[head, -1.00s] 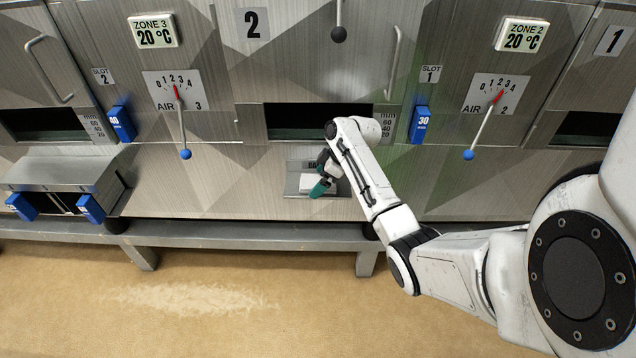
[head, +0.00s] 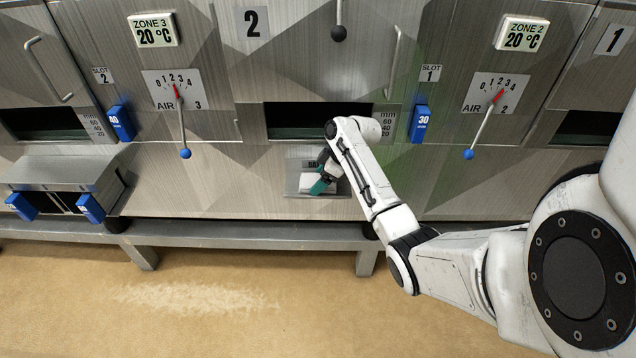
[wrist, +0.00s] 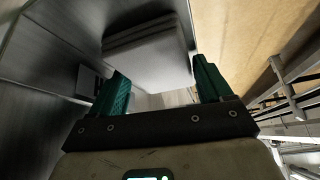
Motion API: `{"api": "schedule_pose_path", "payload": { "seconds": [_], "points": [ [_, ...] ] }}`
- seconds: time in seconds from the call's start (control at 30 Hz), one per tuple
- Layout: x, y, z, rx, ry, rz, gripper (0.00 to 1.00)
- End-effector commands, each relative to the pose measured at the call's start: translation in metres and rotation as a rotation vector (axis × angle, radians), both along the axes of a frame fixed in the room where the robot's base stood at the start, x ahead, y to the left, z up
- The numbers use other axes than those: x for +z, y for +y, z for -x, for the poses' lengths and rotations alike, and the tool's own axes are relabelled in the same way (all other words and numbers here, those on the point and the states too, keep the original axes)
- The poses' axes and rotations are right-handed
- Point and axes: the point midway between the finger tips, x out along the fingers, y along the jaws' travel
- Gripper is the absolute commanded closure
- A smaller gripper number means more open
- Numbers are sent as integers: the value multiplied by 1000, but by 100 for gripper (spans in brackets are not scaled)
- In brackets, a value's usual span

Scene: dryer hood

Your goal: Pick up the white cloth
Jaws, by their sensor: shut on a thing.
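The white cloth (wrist: 150,58) is a folded, layered pad between the two green fingers of my gripper (wrist: 162,78) in the wrist view. My gripper is shut on it. In the head view my gripper (head: 321,184) is at the small grey shelf (head: 296,191) on the front of the dryer hood, below the middle dark opening. The cloth is mostly hidden there by the fingers. I cannot tell whether it still touches the shelf.
The middle opening (head: 318,130) is above the shelf, between blue tags 40 (head: 121,123) and 30 (head: 419,124). Levers with blue knobs stick out on both sides (head: 185,154). A metal box with blue handles (head: 62,176) is at the left. The floor (head: 200,300) in front is clear.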

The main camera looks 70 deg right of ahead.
Motion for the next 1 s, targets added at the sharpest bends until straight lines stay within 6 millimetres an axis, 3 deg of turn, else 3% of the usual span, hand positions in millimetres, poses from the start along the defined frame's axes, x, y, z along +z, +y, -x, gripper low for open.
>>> {"api": "schedule_pose_path", "payload": {
  "seconds": [0.47, 0.8, 1.0],
  "points": [
    [8, 7, 3, 0, -1, 0, 51],
    [71, 7, 2, 1, -3, 4, 51],
    [70, 44, 17, 1, -1, -2, 51]
  ]
}}
